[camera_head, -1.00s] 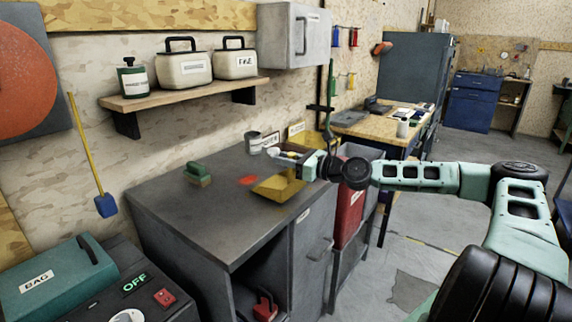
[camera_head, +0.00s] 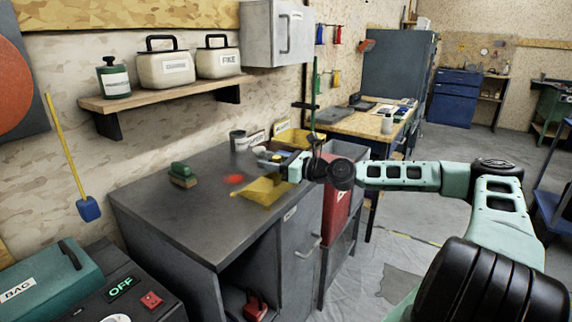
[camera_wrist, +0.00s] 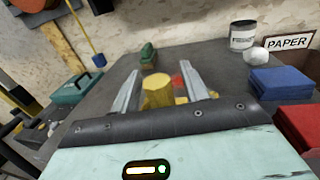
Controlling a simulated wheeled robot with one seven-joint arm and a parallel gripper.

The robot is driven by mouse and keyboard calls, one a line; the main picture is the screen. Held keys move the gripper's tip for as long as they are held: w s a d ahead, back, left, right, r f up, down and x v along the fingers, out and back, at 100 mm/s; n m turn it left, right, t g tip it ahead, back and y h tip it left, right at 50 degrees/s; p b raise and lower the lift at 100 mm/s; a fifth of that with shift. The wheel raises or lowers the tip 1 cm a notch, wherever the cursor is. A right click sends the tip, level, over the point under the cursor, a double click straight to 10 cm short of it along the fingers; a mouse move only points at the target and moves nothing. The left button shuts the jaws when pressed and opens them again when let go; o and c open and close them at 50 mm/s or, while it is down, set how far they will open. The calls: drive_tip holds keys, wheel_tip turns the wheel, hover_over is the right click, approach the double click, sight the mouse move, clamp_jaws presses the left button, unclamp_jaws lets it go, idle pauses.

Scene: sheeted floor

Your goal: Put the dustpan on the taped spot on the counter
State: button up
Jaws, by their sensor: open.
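The yellow dustpan (camera_head: 262,190) lies on the dark grey counter (camera_head: 190,225) near its right edge. I cannot tell whether the fingers touch the dustpan.
A green brush (camera_head: 183,175) lies on the counter left of the red patch. A grey can (camera_head: 238,140) and a yellow bin (camera_head: 298,137) are at the back. A shelf with containers (camera_head: 160,93) hangs above. The counter's front left area is clear.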

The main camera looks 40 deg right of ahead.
drive_tip(key=b+v, duration=0.2)
drive_tip(key=v, duration=1)
